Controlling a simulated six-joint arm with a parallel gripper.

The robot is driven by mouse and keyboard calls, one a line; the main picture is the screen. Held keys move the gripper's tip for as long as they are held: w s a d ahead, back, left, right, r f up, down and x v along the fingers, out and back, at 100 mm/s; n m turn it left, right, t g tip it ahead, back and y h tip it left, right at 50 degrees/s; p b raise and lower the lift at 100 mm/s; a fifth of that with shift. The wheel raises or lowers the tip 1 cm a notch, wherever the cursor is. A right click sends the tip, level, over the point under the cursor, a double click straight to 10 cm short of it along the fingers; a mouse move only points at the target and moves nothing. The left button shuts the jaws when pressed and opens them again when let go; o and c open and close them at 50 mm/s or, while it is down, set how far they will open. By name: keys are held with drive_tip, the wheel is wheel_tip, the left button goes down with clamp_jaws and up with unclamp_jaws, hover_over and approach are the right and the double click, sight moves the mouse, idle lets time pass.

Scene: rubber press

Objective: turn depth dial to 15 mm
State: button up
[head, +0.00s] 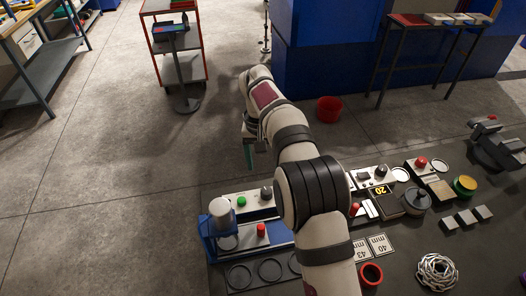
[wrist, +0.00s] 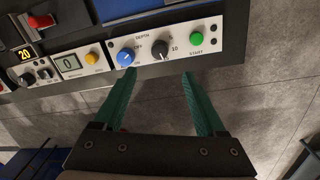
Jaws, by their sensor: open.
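The depth dial (wrist: 161,49) is a black knob on a white panel (wrist: 178,38) marked DEPTH, with a 10 readable at its right. I cannot tell its setting. It also shows in the head view (head: 266,193), left of my arm. My gripper (wrist: 158,74) is open, its two green fingers apart and empty. In the wrist view the dial appears just beyond the gap between the fingertips, apart from both. In the head view my gripper (head: 249,155) hangs over the floor side of the panel, above and left of the dial.
In the wrist view, a blue knob (wrist: 126,57) is left of the dial and a green START button (wrist: 196,38) right. A blue press (head: 221,228) with a pale cylinder stands near the dial.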

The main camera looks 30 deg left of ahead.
wheel_tip(320, 180, up, 4)
drive_tip(key=shift+s+a+r, duration=0.1)
drive_tip(key=shift+r, duration=0.05)
idle(0.3)
drive_tip(key=s+d+r+m, duration=0.2)
drive_tip(key=d+r, duration=0.2)
drive_tip(key=d, duration=0.6)
drive_tip(key=s+d+r+m, duration=0.3)
drive_tip(key=d+r, duration=0.2)
drive_tip(key=d, duration=0.6)
drive_tip(key=s+d+f+m+y, duration=0.1)
drive_tip(key=s+d+f+m, duration=0.2)
drive_tip(key=s+d, duration=0.3)
drive_tip(key=s+d+f+m+y, duration=0.1)
drive_tip(key=s+d+f+m, duration=0.2)
drive_tip(key=s, duration=1.2)
drive_tip(key=d, duration=0.3)
drive_tip(key=shift+d+f, duration=0.2)
